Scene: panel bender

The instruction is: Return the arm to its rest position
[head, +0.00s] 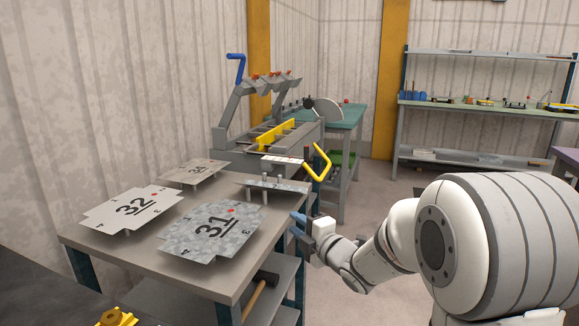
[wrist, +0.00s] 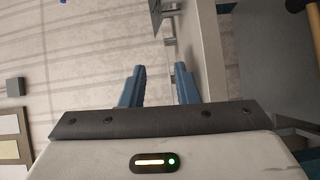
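My gripper (head: 298,222) is beside the right edge of the grey table (head: 92,238) in the head view, with its blue fingers near the table's corner. My white arm reaches in from the right. In the wrist view my gripper (wrist: 160,82) has its two blue fingers apart, with a clear gap and nothing between them. A pale table or bench edge runs just right of the fingers there.
A panel bender (head: 250,140) with a yellow handle (head: 321,163) stands behind. Open floor (head: 385,195) lies to the right, before shelving (head: 480,110).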

